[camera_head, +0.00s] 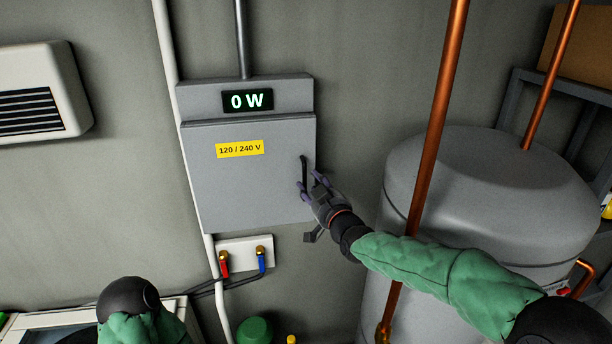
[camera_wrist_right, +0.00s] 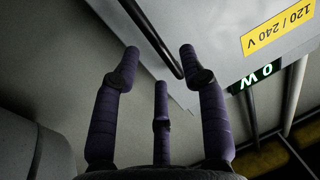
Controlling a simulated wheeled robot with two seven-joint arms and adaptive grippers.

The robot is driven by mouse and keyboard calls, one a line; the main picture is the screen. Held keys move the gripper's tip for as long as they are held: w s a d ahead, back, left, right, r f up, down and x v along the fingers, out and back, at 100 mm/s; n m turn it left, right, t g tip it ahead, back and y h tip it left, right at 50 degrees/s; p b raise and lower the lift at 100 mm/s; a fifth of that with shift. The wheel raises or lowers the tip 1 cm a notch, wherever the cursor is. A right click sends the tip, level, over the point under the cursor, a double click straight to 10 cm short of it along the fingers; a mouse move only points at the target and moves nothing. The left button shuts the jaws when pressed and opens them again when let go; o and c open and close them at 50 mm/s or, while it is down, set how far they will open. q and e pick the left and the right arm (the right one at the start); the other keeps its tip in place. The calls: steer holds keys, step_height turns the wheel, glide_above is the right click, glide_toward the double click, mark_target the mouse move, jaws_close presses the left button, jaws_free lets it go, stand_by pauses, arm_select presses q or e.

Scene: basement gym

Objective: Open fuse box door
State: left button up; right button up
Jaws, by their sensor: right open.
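The grey fuse box (camera_head: 245,185) hangs on the wall, with a yellow 120 / 240 V label (camera_head: 240,149) on its shut door and a display (camera_head: 247,101) reading 0 W above. A dark bar handle (camera_head: 304,172) stands at the door's right edge. My right gripper (camera_head: 318,183) is open and empty just right of the handle's lower end. In the right wrist view, the purple fingers (camera_wrist_right: 160,75) are spread and the handle (camera_wrist_right: 150,35) shows beyond and between their tips; I cannot tell if they touch. My left arm shows at the bottom left; its gripper is out of view.
A large grey tank (camera_head: 485,190) stands right of the box, with a copper pipe (camera_head: 437,110) running in front of it. A valve plate with red and blue levers (camera_head: 243,255) sits below the box. A white vented unit (camera_head: 40,90) hangs at the left.

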steer(key=shift+p+x, duration=0.4)
steer(key=shift+x, duration=1.8)
jaws_close()
